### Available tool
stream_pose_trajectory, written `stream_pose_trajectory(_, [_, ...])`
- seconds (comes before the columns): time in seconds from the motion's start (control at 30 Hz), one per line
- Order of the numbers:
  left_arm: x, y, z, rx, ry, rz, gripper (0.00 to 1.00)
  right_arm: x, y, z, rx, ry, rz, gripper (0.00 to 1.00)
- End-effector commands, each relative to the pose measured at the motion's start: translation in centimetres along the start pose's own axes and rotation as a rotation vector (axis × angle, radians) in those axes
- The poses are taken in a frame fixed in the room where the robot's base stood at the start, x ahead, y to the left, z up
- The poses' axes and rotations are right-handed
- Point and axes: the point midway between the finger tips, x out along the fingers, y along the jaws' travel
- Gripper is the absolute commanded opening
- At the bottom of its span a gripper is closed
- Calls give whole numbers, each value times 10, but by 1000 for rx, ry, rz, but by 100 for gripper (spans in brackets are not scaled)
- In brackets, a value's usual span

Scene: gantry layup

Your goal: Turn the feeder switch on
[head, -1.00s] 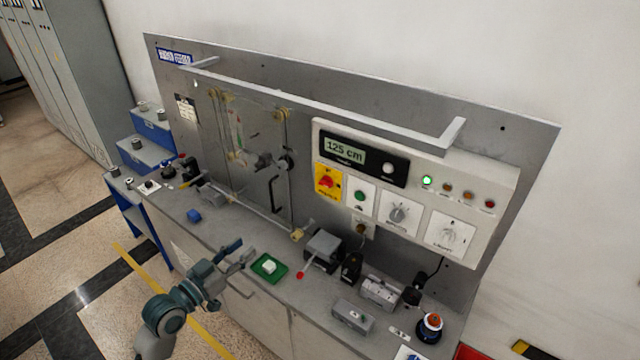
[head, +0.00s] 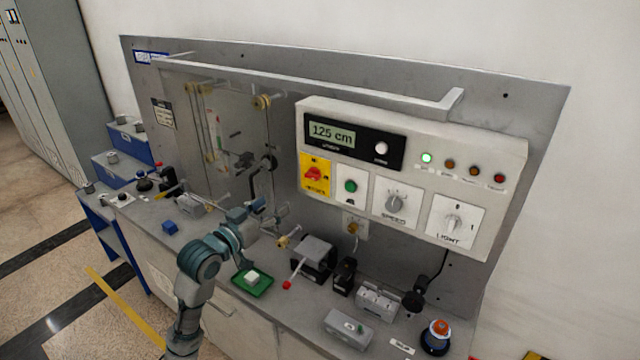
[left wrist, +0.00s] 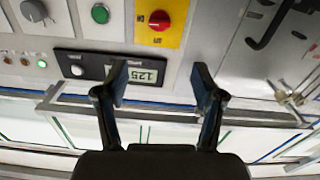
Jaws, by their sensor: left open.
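A red rotary switch (head: 314,175) sits on a yellow plate on the white control panel (head: 480,190); its label is too small to read. It also shows in the left wrist view (left wrist: 159,20), upside down, at the top and between the line of my fingers. My left gripper (head: 272,208) is in front of the bench, below and left of the red switch, apart from it. In the left wrist view its two fingers (left wrist: 160,88) are spread with nothing between them. My right gripper is not in view.
Beside the red switch are a green button (head: 350,186), a speed knob (head: 395,203) and a light knob (head: 453,222). A display (head: 333,134) reads 125 cm. A long rail (head: 300,88) juts out above the panel. A red-tipped lever (head: 287,285) and small boxes crowd the bench.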

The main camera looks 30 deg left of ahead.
Motion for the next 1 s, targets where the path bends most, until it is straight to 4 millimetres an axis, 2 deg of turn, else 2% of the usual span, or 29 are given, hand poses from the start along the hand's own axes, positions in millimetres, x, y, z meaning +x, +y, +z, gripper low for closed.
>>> stream_pose_trajectory(0.43, [103, -1, -2, -5, 0, 4, 69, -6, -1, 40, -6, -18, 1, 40])
stream_pose_trajectory(0.6, [135, 0, -1, -3, 0, 4, 69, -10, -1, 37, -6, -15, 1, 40])
stream_pose_trajectory(0.8, [155, 0, 0, -1, 0, 3, 69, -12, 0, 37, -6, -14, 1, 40])
stream_pose_trajectory(1.0, [159, 0, 1, 1, -1, 3, 69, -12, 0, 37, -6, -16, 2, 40])
